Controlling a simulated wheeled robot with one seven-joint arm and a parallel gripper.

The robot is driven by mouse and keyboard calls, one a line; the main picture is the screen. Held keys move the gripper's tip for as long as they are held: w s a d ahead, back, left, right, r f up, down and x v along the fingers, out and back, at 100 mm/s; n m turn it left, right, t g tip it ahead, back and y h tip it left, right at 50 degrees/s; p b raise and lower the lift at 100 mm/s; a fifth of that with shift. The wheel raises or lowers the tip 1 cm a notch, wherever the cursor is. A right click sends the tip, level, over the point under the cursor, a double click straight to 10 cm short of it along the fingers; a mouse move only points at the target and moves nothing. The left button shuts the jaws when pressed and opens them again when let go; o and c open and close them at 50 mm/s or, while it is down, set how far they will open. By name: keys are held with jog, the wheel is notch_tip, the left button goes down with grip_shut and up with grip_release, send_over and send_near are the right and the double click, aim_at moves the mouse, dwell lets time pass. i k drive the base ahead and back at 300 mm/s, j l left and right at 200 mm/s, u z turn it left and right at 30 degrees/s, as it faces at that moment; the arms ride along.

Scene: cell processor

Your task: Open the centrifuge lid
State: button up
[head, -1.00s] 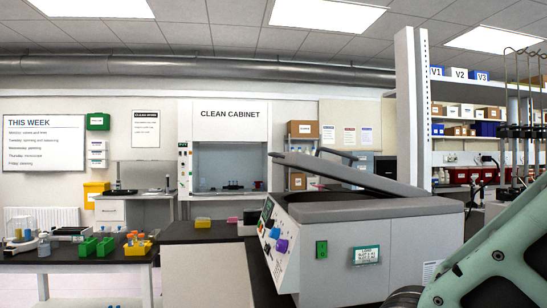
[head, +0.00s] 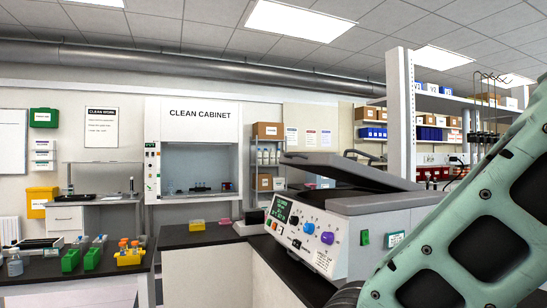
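The centrifuge (head: 335,232) is a light grey bench machine with a small screen and blue and purple knobs on its sloping front panel. Its grey lid (head: 350,172) stands partly raised, tilted with its front end at the left up and its right end low at the body. A gap shows between the lid's front and the body. The inside of the bowl is hidden from this low angle. My arm fills the lower right and covers part of the centrifuge's right side. My gripper is out of view.
The centrifuge stands on a dark-topped bench (head: 265,262). A yellow box (head: 197,225) sits left of it. A left bench (head: 70,278) holds green racks (head: 82,260) and bottles. A white upright post (head: 400,120) and shelves stand behind. The clean cabinet (head: 195,150) is at the back wall.

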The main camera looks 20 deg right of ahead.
aim_at(334, 166)
jog(key=i+j, duration=0.2)
jog(key=j, duration=0.15)
jog(key=i+j+z, duration=0.15)
jog(key=i+j, duration=0.3)
jog(key=j, duration=0.25)
jog(key=i+j+z, duration=0.1)
jog(key=j, duration=0.25)
jog(key=i+j, duration=0.3)
jog(key=j+z, duration=0.05)
